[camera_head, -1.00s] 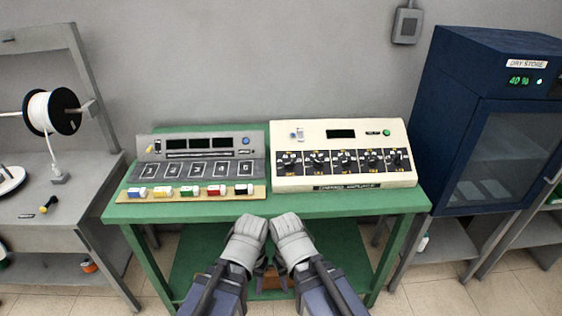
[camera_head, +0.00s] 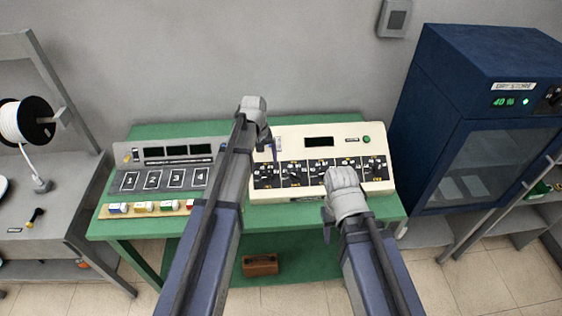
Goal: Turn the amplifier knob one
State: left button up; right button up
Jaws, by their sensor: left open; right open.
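The cream box (camera_head: 330,141) on the green table carries a row of several black knobs along its front panel. The leftmost visible knob (camera_head: 267,174) is at the panel's left end, beside my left arm. My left gripper (camera_head: 268,143) is open and hangs above the left part of the cream box, a little behind that knob in the picture. I cannot tell whether it touches anything. My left forearm hides the box's left edge. My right gripper (camera_head: 327,222) is open and empty, in front of the box's lower edge.
The grey console (camera_head: 160,160) with numbered pads stands left of the cream box, partly hidden by my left arm. Small coloured blocks (camera_head: 142,206) sit on a strip before it. A blue dry-store cabinet (camera_head: 470,90) stands at right. A brown box (camera_head: 260,264) is below the table.

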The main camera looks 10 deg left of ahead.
aim_at(267, 176)
pick_arm(q)
jog(key=shift+w+d+f+b, duration=0.1)
jog(key=shift+d+f+b, duration=0.05)
jog(key=shift+f+b, duration=1.85)
jog(key=shift+w+d+f+b, duration=0.1)
jog(key=shift+d+f+b, duration=0.05)
jog(key=shift+f+b, duration=1.85)
jog(key=shift+r, duration=0.1)
jog(key=shift+c, duration=0.3)
grip_shut()
jog(key=m+y, duration=0.2)
jog(key=m, duration=0.1)
jog(key=shift+d+g, duration=0.15)
jog(key=shift+g, duration=0.15)
jog(key=shift+d+m+y+b, duration=0.15)
jog(key=shift+m+y, duration=0.3)
jog(key=shift+m, duration=0.5)
jog(key=shift+a+m+y+b, duration=0.15)
jog(key=shift+m+y, duration=0.3)
jog(key=shift+m, duration=0.5)
jog(key=shift+d, duration=0.1)
